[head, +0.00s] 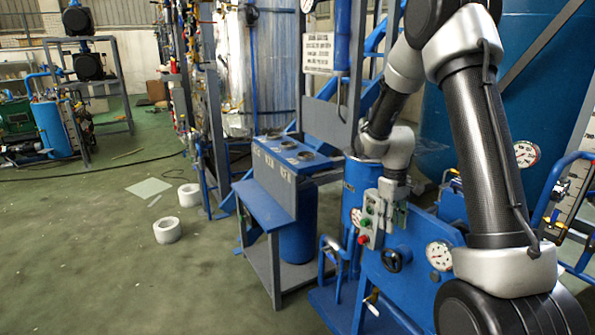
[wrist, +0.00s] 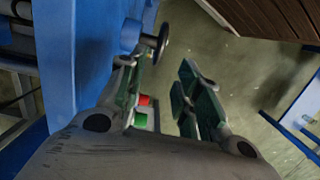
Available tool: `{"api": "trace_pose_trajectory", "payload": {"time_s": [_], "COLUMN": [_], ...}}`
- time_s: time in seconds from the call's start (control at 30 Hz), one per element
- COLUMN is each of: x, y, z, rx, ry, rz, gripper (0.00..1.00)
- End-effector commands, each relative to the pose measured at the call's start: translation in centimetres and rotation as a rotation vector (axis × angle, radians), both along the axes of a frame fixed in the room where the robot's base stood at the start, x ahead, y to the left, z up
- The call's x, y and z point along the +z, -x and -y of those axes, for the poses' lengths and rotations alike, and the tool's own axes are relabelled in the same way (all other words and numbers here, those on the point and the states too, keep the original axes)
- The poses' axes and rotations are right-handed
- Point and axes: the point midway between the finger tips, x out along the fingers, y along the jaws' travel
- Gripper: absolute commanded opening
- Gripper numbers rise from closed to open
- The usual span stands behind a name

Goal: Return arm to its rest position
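My arm reaches down over the blue distillation rig (head: 405,282) at the right of the head view. My gripper (head: 393,212) is beside a small grey control box (head: 368,226) with a red and a green button. In the wrist view the green-padded fingers of my gripper (wrist: 165,92) stand apart with nothing held between them. The red button (wrist: 144,100) and green button (wrist: 140,120) show beyond the gap. Whether a finger touches the box cannot be told.
A black handwheel (head: 396,258) and a pressure gauge (head: 439,255) are close below my gripper. A blue bench (head: 265,205) stands to the left. White rolls (head: 167,230) lie on the green floor, which is largely open at the left.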

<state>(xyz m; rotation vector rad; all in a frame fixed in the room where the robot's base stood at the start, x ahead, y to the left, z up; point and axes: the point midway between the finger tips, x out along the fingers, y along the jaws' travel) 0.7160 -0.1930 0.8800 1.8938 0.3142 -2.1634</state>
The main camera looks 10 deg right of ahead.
Motion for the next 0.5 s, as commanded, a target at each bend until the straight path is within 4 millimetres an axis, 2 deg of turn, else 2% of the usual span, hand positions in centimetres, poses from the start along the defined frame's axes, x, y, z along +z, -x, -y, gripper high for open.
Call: {"api": "trace_pose_trajectory", "payload": {"time_s": [0.07,0.13,0.17,0.2,0.5], "x": [-0.1,-0.6,-0.2,1.0,10.7], "y": [1.1,3.3,4.3,5.7,13.3], "z": [-0.1,-0.3,-0.4,-0.6,-2.2], "rx": [-0.051,-0.097,-0.122,-0.154,-0.292], "ry": [0.004,0.006,0.008,0.012,0.012], "rz": [-0.033,-0.084,-0.1,-0.108,-0.021], "gripper": [0.34,0.34,0.34,0.34,0.34]}}
